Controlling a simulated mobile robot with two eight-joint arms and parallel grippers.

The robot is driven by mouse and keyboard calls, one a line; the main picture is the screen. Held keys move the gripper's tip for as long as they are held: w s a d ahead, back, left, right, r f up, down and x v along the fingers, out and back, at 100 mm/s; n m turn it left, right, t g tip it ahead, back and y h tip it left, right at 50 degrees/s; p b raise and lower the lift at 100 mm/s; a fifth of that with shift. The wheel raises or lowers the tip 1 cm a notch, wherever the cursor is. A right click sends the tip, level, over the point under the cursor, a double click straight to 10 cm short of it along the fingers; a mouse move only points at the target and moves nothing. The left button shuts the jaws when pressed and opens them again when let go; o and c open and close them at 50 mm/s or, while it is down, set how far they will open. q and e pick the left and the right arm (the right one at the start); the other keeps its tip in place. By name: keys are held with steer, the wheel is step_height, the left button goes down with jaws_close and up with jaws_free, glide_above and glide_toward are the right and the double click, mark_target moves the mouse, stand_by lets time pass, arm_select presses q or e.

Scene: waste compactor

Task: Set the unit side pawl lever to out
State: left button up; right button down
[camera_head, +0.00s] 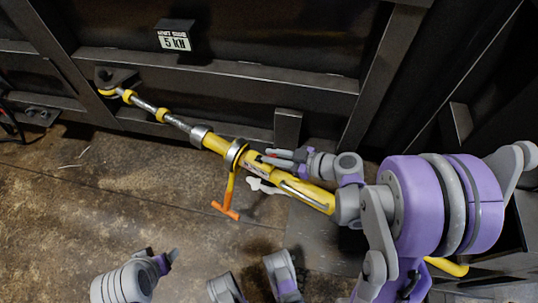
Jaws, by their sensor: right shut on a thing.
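A yellow ratchet turnbuckle unit (220,145) runs diagonally from a bracket on the dark compactor wall down toward my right arm. An orange T-handle (226,211) hangs from its collar on a yellow bar. My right gripper (272,158) lies along the upper side of the yellow body, just right of the collar. Its fingers are shut on a small part there, apparently the side pawl lever, which the fingers mostly hide. Its in or out position cannot be read. My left gripper (172,256) is low in the view, away from the unit; its jaws are unclear.
The dark ribbed steel wall (255,85) of the compactor stands behind the unit. A black label block (175,36) is fixed to it. The worn brown floor (130,190) is open at the left. My large purple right arm joint covers the right side.

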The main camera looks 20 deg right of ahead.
steer(key=shift+s+d+f, duration=0.1)
steer(key=shift+f, duration=0.05)
stand_by(0.4)
steer(key=c, duration=0.8)
jaws_free()
steer(key=p+v, duration=0.1)
steer(key=v, duration=1)
steer(key=shift+f, duration=0.15)
